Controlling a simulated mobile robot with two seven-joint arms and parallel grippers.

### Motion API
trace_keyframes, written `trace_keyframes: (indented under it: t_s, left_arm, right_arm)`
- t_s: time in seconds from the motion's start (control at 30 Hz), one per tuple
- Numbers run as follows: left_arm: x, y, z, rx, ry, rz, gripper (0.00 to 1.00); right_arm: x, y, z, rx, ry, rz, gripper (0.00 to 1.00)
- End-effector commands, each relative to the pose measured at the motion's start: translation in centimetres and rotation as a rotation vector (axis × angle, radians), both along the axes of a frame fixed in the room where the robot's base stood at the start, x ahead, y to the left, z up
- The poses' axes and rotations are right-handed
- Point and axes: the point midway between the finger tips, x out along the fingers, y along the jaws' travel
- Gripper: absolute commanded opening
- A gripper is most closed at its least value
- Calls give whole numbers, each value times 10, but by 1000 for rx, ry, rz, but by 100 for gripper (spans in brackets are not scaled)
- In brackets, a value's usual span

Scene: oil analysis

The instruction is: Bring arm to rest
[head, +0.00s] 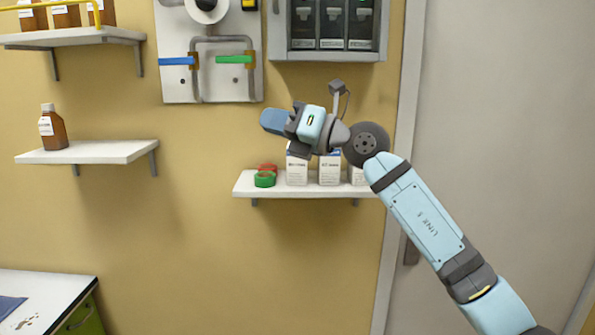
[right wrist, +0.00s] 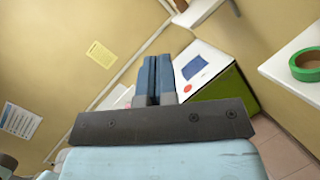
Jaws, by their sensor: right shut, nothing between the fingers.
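My right gripper (head: 273,121) is raised in front of the wall, its blue fingers pointing left in the head view. The fingers are together and hold nothing; they also show closed in the right wrist view (right wrist: 153,78). The gripper is in front of and above a small white shelf (head: 300,190), and the wrist partly hides the boxes on it. My left gripper is not in the head view.
The shelf carries white boxes (head: 297,170), a green tape roll (head: 265,179) and a red one behind it. A brown bottle (head: 53,130) stands on the left shelf (head: 90,152). A pipe panel (head: 212,85) and a cabinet (head: 378,45) hang above. A door (head: 500,110) is at right.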

Motion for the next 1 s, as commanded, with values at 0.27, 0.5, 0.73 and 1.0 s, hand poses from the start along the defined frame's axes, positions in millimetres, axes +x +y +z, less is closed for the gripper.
trace_keyframes:
  t_s: [0.27, 0.5, 0.73, 1.0]
  left_arm:
    - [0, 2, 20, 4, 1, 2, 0]
    - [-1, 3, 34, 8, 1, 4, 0]
    - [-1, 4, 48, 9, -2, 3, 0]
    - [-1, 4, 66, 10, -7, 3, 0]
  right_arm:
    - [-12, -43, -114, 463, 439, 90, 0]
    - [-32, -98, -225, 861, 834, 15, 0]
    - [-81, -155, -347, 1208, 1222, -172, 0]
    - [-197, -210, -486, 1548, 1679, -502, 0]
